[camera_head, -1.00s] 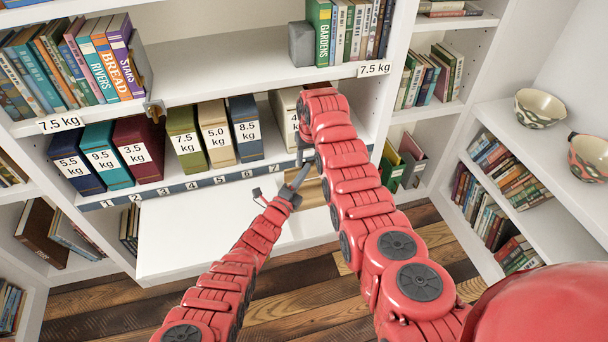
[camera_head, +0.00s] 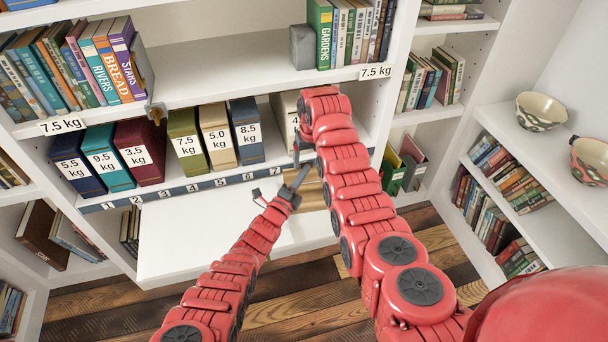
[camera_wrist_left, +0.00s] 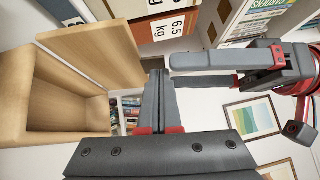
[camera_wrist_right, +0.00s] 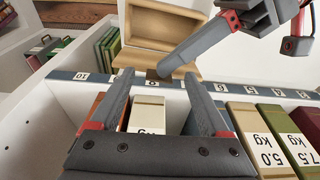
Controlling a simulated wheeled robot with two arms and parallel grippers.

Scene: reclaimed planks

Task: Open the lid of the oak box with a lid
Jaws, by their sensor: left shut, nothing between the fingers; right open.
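The oak box (camera_wrist_left: 62,108) is open in the left wrist view, its hollow inside showing. Its lid (camera_wrist_left: 98,48) stands raised on the side toward the shelf. In the right wrist view the box (camera_wrist_right: 160,25) and lid (camera_wrist_right: 140,63) also show. In the head view only a strip of wood (camera_head: 312,196) shows, mostly hidden by my right arm. My left gripper (camera_wrist_left: 160,98) is shut and empty, close beside the lid; I cannot tell whether it touches. My right gripper (camera_wrist_right: 160,75) is open near the shelf, its fingers either side of a cream binder (camera_wrist_right: 148,115) in its view.
Several weight-labelled binders (camera_head: 215,140) stand on the shelf above a numbered strip (camera_head: 190,187). The white ledge (camera_head: 200,235) is clear at its left and middle. Upper shelves hold books and a grey block (camera_head: 302,45). Two bowls (camera_head: 541,110) stand on the right shelf.

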